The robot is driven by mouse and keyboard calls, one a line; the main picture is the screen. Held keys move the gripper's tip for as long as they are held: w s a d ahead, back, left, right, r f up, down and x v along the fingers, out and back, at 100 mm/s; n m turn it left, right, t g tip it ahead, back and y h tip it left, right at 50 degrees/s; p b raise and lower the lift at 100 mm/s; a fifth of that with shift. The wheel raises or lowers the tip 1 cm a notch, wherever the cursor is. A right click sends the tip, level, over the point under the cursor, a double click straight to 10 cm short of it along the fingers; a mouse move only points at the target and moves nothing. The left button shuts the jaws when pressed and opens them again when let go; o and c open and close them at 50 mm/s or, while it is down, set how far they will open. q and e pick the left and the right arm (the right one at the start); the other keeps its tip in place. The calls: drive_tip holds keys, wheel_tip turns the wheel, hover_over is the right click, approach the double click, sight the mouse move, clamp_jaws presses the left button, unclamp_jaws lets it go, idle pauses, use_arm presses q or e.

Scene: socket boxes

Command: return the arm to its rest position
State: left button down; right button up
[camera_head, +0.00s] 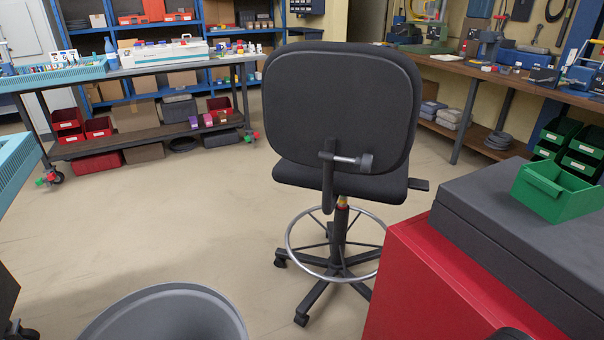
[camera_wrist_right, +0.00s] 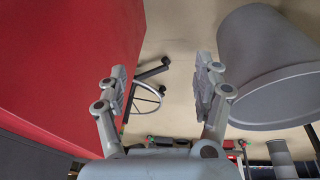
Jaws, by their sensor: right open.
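My right gripper (camera_wrist_right: 160,78) shows in the right wrist view. Its two grey fingers are spread apart with nothing between them. A red cabinet side (camera_wrist_right: 65,60) is to the left of the fingers and a grey bin (camera_wrist_right: 265,60) is to the right. The floor and part of the chair base (camera_wrist_right: 146,98) show beyond the gap. Neither gripper shows clearly in the head view, and my left gripper is not seen.
A black chair (camera_head: 340,105) stands mid-floor. The red cabinet (camera_head: 415,285) with a dark grey top (camera_head: 470,205) is at right, bearing a green box (camera_head: 556,190). The bin (camera_head: 170,315) is at bottom left. A cart (camera_head: 150,145) and workbench (camera_head: 450,75) are behind.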

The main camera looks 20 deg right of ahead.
drive_tip(key=s+d+f, duration=0.1)
drive_tip(key=s+f, duration=0.3)
drive_tip(key=f, duration=0.4)
drive_tip(key=s+f, duration=0.3)
drive_tip(key=f, duration=0.5)
drive_tip(key=s+f+g, duration=0.1)
drive_tip(key=s+f, duration=0.8)
drive_tip(key=s, duration=0.5)
drive_tip(key=shift+d+g+b, duration=0.35)
drive_tip(key=shift+d+g, duration=0.05)
